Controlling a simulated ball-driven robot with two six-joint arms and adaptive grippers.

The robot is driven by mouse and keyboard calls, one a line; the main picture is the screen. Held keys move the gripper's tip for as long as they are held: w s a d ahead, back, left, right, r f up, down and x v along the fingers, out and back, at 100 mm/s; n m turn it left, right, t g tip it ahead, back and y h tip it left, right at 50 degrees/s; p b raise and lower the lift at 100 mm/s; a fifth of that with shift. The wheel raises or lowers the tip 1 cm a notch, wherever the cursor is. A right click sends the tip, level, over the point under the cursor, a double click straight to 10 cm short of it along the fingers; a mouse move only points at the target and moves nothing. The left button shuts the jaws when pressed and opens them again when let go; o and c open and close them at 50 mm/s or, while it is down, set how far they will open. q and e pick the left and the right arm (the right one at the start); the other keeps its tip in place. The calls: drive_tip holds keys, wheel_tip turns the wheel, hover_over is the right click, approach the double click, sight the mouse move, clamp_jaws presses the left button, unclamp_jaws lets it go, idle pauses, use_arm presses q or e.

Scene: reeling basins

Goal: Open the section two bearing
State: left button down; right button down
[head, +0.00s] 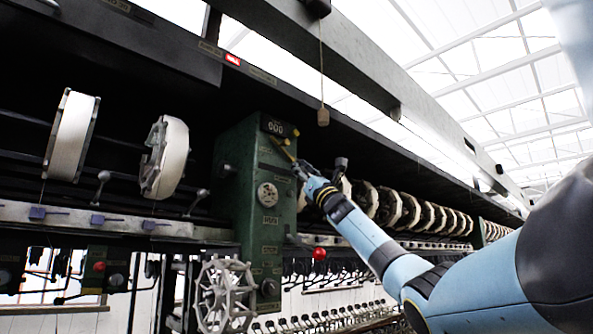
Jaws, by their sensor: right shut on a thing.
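A green upright machine housing (237,180) stands in the middle of the head view, with a counter, a round dial and small plates on its face. A brass-coloured lever (284,148) slants down from its upper front. My right gripper (299,167) is at the lever's lower end, shut on it. The fingertips are small and partly hidden by the wrist, so the exact hold is hard to see. I cannot read which label marks the section two bearing. My left gripper is out of view.
A spoked handwheel (224,296) is below the housing. A red knob (319,254) sticks out low beside it. White reels (71,136) hang at left, and several more reels recede at right. A wooden toggle (323,117) hangs on a cord above my arm.

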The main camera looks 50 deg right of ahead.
drive_tip(key=c, duration=1.6)
unclamp_jaws()
drive_tip(key=shift+d+f, duration=0.2)
drive_tip(key=shift+f, duration=0.25)
drive_tip(key=shift+o, duration=1)
drive_tip(key=shift+s+d+r, duration=0.1)
drive_tip(key=shift+s+d, duration=0.1)
drive_tip(key=shift+s, duration=0.1)
drive_tip(key=o, duration=0.3)
drive_tip(key=shift+s+d, duration=0.15)
drive_tip(key=shift+d, duration=0.05)
drive_tip(key=shift+w+a+r, duration=0.15)
drive_tip(key=shift+w+a, duration=0.05)
drive_tip(key=shift+a, duration=0.15)
drive_tip(key=shift+v, duration=3.8)
drive_tip(key=shift+d, duration=0.1)
